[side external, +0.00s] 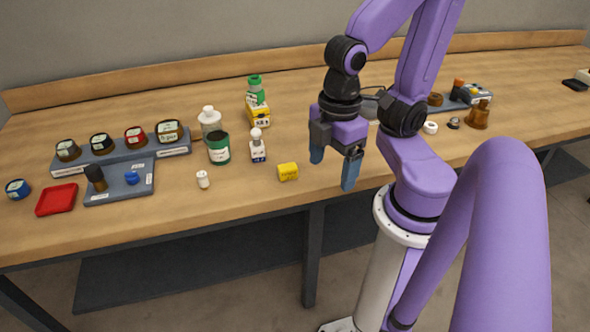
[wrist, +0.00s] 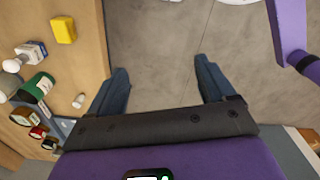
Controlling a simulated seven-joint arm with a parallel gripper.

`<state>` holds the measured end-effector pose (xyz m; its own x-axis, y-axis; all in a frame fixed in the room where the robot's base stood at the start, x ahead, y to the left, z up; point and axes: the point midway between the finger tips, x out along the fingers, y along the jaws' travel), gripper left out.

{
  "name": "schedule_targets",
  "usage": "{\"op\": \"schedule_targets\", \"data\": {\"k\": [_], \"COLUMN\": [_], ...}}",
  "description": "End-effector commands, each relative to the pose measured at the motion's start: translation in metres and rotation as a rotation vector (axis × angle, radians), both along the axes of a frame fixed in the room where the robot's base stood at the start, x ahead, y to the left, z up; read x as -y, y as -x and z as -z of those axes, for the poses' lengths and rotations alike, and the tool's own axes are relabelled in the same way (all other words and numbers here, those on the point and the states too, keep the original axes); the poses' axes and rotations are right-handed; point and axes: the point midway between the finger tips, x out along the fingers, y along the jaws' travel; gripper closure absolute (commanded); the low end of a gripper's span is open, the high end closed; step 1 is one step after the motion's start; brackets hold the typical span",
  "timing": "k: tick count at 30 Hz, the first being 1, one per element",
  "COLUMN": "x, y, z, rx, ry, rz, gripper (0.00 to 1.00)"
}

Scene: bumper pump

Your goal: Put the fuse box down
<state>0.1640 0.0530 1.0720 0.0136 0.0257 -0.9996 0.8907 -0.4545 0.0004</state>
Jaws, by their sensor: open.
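A small yellow box (side external: 288,172), which looks like the fuse box, lies on the wooden bench near its front edge. In the wrist view a yellow box (wrist: 63,29) lies on the bench at the upper left. My gripper (side external: 333,170) is open, with its blue fingers pointing down to the right of the yellow box and apart from it. In the wrist view the gap between the fingers (wrist: 161,68) is empty, with grey floor behind it.
A white dropper bottle (side external: 258,146), a green jar (side external: 219,149) and a small white vial (side external: 203,180) stand left of the yellow box. Farther left are a grey rack (side external: 120,162) of jars and a red tray (side external: 56,199). Bare bench (side external: 245,200) lies along the front.

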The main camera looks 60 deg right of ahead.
Motion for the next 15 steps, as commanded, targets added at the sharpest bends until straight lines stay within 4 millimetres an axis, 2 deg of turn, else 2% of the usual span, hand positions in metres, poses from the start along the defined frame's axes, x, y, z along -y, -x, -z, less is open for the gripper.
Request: {"op": "schedule_targets", "data": {"k": [5, 8, 15], "x": [0.0, 0.001, 0.016], "y": [-0.003, -0.014, -0.063], "z": [0.0, 0.0, 0.0], "rx": [-0.002, -0.003, -0.011], "ry": [-0.001, 0.0, 0.003], "rz": [0.027, 0.119, 0.57], "gripper": [0.17, 0.17, 0.17]}}
